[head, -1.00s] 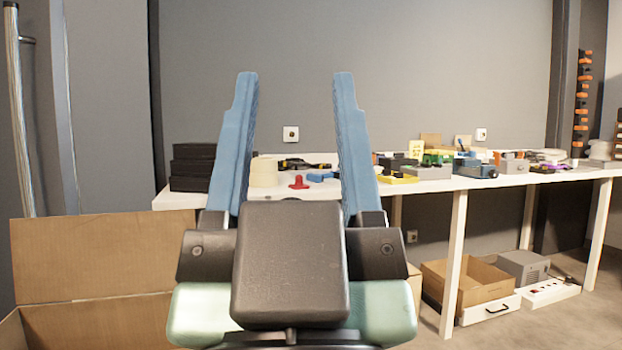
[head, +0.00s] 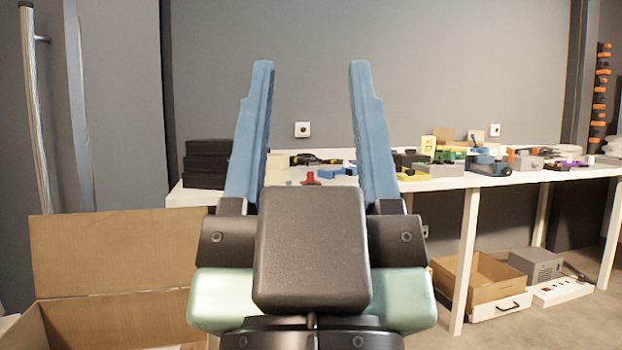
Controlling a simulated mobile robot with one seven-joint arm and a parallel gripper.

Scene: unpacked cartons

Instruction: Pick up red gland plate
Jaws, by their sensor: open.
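A small red part (head: 311,179), likely the red gland plate, lies on the white table (head: 440,185). It shows between my fingers, just above the dark body of my gripper, which hides its lower part. My gripper (head: 311,70) is open and empty, with two blue fingers pointing up and wide apart. It is in front of the table, on the camera's side, and apart from the red part.
Several tools and boxes crowd the right. An open carton (head: 115,255) stands at front left.

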